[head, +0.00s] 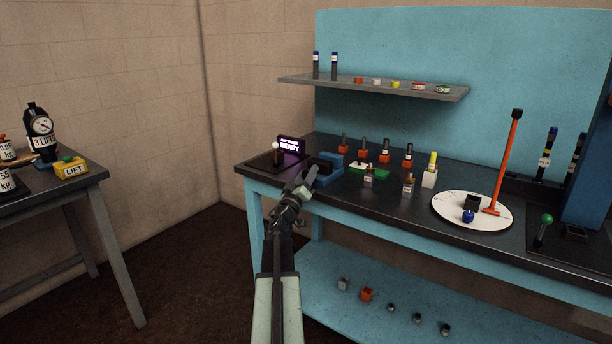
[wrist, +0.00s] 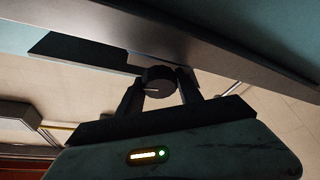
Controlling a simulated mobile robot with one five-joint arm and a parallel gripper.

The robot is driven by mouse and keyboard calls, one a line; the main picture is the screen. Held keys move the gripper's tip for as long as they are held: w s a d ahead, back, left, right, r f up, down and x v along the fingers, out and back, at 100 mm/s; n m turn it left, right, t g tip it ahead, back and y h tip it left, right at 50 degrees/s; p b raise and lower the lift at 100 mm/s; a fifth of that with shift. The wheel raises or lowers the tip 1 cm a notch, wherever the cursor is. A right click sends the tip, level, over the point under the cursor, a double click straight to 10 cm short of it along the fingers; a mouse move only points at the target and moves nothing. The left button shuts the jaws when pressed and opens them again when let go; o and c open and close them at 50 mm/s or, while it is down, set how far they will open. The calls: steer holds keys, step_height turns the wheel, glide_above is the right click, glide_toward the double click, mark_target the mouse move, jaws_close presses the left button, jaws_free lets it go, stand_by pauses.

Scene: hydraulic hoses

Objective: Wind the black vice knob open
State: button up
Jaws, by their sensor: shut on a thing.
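The black vice knob (wrist: 158,80) is a round black disc with a pale line on its face, in the middle of the wrist view. My gripper (wrist: 161,88) has one finger on each side of it and is shut on it. In the head view my gripper (head: 306,180) reaches the front of the blue vice (head: 328,174), near the left end of the bench. The knob itself is hidden or too small to make out in the head view.
The blue bench (head: 400,217) holds several fittings right of the vice and a white round plate (head: 450,212) with an orange lever. A lit READY sign (head: 289,146) stands left behind the vice. A shelf (head: 390,90) hangs above. A grey table stands at far left.

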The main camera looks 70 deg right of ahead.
steer(key=shift+w, duration=0.2)
steer(key=o, duration=1.4)
steer(key=shift+c, duration=0.2)
steer(key=shift+a, duration=0.15)
steer(key=b+v, duration=0.2)
steer(key=v, duration=0.5)
steer(key=shift+s+a, duration=0.2)
steer(key=shift+a, duration=0.15)
